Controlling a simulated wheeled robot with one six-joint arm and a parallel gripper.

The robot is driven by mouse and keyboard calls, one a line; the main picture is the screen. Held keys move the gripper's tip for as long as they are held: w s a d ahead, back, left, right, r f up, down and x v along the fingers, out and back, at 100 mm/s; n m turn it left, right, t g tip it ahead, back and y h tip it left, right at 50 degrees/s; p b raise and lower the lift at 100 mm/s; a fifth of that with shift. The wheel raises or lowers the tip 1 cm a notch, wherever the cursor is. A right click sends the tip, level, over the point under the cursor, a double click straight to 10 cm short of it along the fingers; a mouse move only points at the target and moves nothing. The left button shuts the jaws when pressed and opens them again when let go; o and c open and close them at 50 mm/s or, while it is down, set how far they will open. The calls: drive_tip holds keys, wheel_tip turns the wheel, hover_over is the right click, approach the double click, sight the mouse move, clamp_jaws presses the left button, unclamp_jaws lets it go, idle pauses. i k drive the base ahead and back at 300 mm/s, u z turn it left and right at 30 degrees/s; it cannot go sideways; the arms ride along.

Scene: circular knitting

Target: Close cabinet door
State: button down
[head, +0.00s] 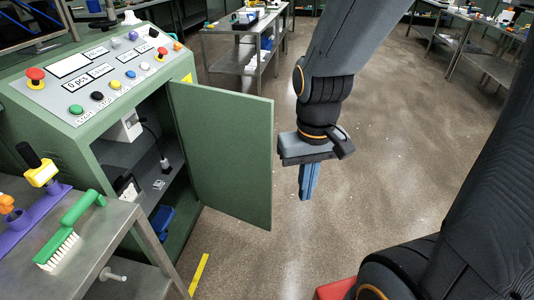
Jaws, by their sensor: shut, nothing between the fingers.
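The green cabinet door (222,150) stands wide open, hinged at the right side of the cabinet opening and swung out to the right. The green cabinet (106,146) is at the left, below a sloped control panel. Its interior shows a shelf, a white box, a dark cable and a blue item low down. My gripper (308,197) is to the right of the door's free edge, pointing down, with its blue fingers together and empty. In the picture there is a gap between the fingers and the door.
A metal cart (108,238) at the lower left holds a green brush (75,230) and a purple holder, close to the cabinet opening. The sloped control panel (105,72) has several buttons. Yellow tape (199,275) marks the floor. Tables stand behind; the floor (370,155) right of my gripper is clear.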

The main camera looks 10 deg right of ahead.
sight(228, 136)
drive_tip(key=z, duration=1.05)
drive_tip(key=i, duration=3.05)
drive_tip(key=u, duration=1.5)
